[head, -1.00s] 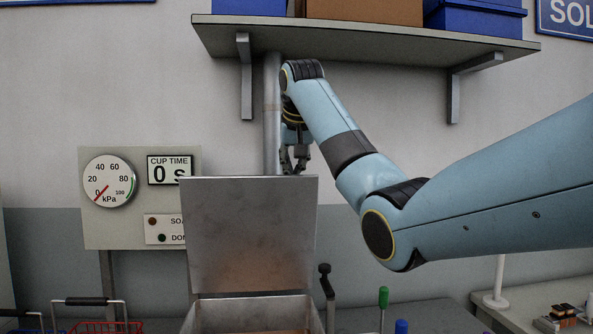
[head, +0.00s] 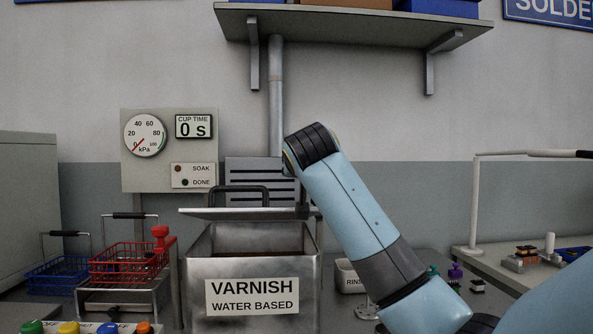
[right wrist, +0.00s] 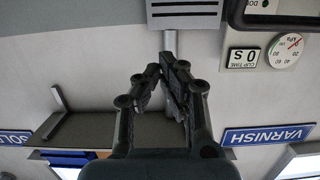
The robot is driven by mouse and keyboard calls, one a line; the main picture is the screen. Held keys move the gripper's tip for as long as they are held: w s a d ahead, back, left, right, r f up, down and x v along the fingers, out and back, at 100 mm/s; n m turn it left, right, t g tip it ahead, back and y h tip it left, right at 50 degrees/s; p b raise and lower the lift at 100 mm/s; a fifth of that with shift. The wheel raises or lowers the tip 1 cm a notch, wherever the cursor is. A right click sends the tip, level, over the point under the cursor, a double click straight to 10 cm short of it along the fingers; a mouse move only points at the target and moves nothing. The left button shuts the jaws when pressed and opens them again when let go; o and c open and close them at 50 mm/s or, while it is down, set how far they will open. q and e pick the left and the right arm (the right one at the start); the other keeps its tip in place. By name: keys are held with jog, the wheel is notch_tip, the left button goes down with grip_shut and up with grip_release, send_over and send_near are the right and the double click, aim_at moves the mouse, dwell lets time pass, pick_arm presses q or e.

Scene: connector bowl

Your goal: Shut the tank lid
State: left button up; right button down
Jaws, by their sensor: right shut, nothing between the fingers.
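The tank (head: 205,270) is a grey metal box labelled "VARNISH WATER BASED" in the head view. Its lid (head: 235,214) is seen almost edge-on above the tank's back, roughly level, with a dark handle (head: 240,188) on top. A gap shows between the lid's front edge and the tank rim, and part of the dark inside is visible. My right gripper (right wrist: 166,68) is shut and empty in the right wrist view. In the head view it is mostly hidden behind my forearm near the lid's right end; contact cannot be told. My left gripper is out of view.
Red (head: 130,262) and blue (head: 58,275) wire baskets stand left of the tank. A rinse container (head: 349,278) is on its right. Behind are a gauge panel (head: 160,165), a slatted grey box (head: 240,170) and a vertical pipe (head: 276,110). A shelf (head: 350,28) hangs above.

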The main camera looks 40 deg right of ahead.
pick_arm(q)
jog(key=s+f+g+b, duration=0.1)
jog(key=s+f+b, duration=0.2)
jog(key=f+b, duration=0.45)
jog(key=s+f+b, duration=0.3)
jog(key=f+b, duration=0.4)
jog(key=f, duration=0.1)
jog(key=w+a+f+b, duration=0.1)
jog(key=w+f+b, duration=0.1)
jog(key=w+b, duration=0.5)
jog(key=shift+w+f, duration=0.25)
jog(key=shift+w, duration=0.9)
pick_arm(e)
jog(key=s+a+f+t+h, duration=0.1)
jog(key=s+f+t, duration=0.1)
jog(key=f, duration=0.6)
jog(key=s+a+f+t+h, duration=0.1)
jog(key=s+f+t+h, duration=0.1)
jog(key=f, duration=0.6)
jog(key=shift+s+a+f+t, duration=0.3)
jog(key=shift+a+t, duration=0.1)
jog(key=shift+t, duration=0.2)
